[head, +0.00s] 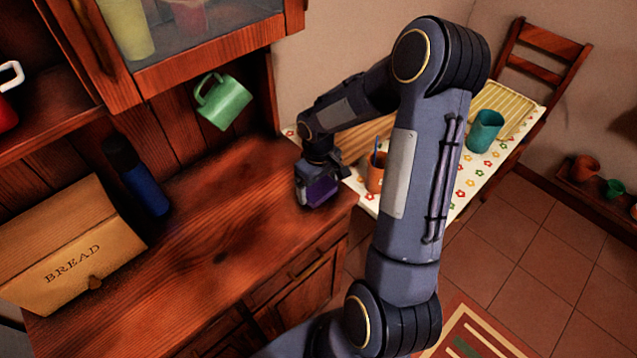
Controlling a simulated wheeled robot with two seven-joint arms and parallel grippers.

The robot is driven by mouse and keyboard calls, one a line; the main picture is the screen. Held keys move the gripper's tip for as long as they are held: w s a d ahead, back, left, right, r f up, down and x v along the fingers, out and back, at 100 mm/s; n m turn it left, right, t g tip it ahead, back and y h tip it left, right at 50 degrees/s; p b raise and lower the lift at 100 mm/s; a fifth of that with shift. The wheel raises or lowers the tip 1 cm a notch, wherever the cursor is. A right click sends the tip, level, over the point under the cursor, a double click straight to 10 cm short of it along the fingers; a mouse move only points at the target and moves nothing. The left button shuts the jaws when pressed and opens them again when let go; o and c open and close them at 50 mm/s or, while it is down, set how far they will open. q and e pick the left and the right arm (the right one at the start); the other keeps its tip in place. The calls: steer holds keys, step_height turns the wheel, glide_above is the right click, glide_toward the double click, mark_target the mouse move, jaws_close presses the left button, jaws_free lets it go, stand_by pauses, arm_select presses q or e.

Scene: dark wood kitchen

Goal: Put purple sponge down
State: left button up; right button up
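The purple sponge (322,191) is at my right gripper (318,186), above the right end of the dark wood counter (215,235), near its edge. The gripper points down and its fingers are on the sponge. I cannot tell whether the sponge touches the wood or hangs just above it. My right arm reaches across the middle of the view to it. My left gripper is not in view.
A bread box (70,245) and a blue bottle (144,188) stand on the counter's left part. A green mug (223,101) hangs above. The counter's middle is clear.

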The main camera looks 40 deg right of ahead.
mark_target(318, 187)
steer(key=shift+o, duration=0.8)
steer(key=shift+r, duration=0.5)
step_height(318, 187, up, 11)
steer(key=s+a+r+m+t+y, duration=0.1)
steer(key=s+a+r+t+y, duration=0.1)
steer(key=s+a, duration=0.5)
steer(key=s+a+r+m+t+y, duration=0.1)
steer(key=s+a+r+t, duration=0.2)
steer(key=s+a, duration=0.4)
steer(key=s+r, duration=0.1)
steer(key=s, duration=0.3)
steer(key=shift+m+t+y, duration=0.3)
steer(key=shift+m+y, duration=0.1)
steer(key=shift+r, duration=0.15)
